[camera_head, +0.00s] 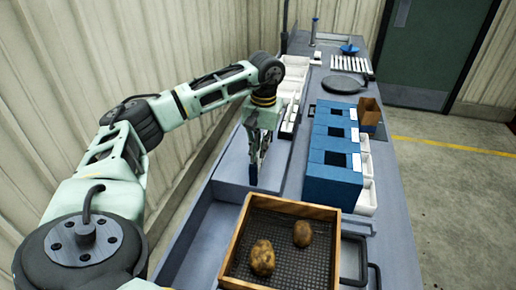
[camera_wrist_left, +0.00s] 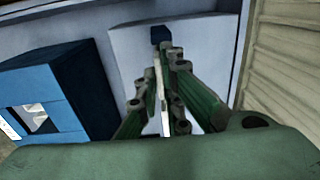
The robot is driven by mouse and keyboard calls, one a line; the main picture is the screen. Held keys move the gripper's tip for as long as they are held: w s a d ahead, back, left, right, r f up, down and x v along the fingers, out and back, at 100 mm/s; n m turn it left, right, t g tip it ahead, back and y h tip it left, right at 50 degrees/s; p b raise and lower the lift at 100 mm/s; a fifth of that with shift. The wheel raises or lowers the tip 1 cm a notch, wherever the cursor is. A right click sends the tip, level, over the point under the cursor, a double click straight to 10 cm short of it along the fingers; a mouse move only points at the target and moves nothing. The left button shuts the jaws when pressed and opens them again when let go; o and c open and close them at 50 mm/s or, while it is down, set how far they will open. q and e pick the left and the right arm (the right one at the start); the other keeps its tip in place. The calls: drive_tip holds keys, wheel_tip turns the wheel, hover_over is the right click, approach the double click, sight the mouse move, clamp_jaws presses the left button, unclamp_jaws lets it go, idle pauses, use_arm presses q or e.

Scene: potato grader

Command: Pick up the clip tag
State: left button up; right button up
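My left gripper (camera_head: 258,150) points down over a grey raised surface at the middle of the bench. Its fingers, also in the left wrist view (camera_wrist_left: 163,70), are close together with a thin white strip between them. A dark blue end piece (camera_head: 253,174) shows just beyond the fingertips, and also in the left wrist view (camera_wrist_left: 160,35). The strip and blue end look like the clip tag, gripped between the fingers. Whether its blue end touches the surface below is unclear. My right gripper is not in view.
A wooden-framed mesh tray (camera_head: 322,211) with two potatoes (camera_head: 262,257) stands in front. Blue boxes (camera_head: 334,178) and a brown box (camera_head: 369,113) stand to the right. White bins (camera_head: 296,63) and a round dark plate (camera_head: 345,85) are farther back. A ribbed wall borders the left.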

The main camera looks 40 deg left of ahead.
use_arm(q)
clamp_jaws()
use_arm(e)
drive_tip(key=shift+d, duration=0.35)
